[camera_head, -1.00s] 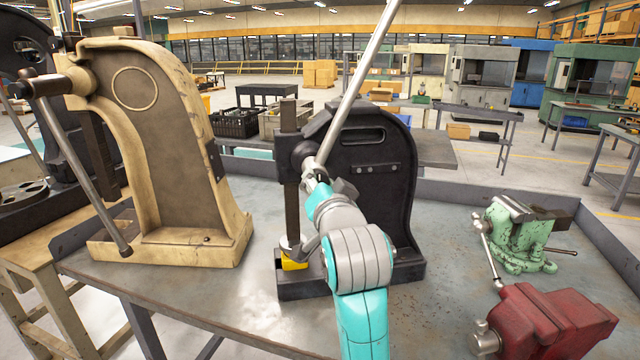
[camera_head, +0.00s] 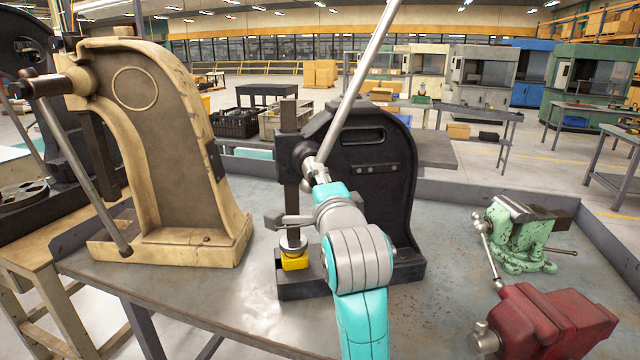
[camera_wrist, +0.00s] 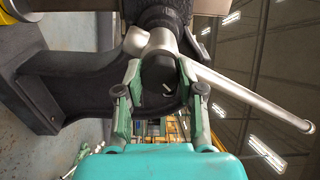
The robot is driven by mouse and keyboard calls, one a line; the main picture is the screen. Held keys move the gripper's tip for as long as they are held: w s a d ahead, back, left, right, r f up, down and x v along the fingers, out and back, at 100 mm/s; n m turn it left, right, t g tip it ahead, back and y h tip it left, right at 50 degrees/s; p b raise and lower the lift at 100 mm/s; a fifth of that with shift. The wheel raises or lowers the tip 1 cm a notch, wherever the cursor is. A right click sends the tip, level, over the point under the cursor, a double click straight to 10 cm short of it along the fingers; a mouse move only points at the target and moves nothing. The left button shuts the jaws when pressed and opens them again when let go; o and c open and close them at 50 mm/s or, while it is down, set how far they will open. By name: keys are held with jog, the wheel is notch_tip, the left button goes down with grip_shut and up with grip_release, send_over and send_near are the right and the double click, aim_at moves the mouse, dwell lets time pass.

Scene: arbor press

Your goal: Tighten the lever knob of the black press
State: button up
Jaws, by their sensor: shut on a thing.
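The black press (camera_head: 372,190) stands on the grey bench, and its long silver lever (camera_head: 360,75) slants up to the right from the hub. In the wrist view the lever (camera_wrist: 250,97) runs right from its silver hub (camera_wrist: 152,40). The dark round lever knob (camera_wrist: 156,72), with a small white mark on its face, sits at the hub. My gripper (camera_wrist: 158,85) is shut on this knob, one green finger on each side. In the head view my gripper (camera_head: 320,177) is at the hub, partly hidden by my arm, and the knob cannot be made out.
A tan press (camera_head: 175,150) with its own lever stands close on the left. A yellow block (camera_head: 294,261) is under the black press's ram. A green vise (camera_head: 522,235) and a red vise (camera_head: 545,325) are on the right. Bare bench (camera_head: 440,290) lies between press and vises.

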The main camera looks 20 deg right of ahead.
jog(key=shift+m, duration=0.7)
jog(key=o, duration=1.1)
jog(key=shift+o, duration=0.2)
jog(key=s, duration=0.7)
jog(key=shift+s+a, duration=0.2)
jog(key=shift+a, duration=0.2)
jog(key=shift+f, duration=0.1)
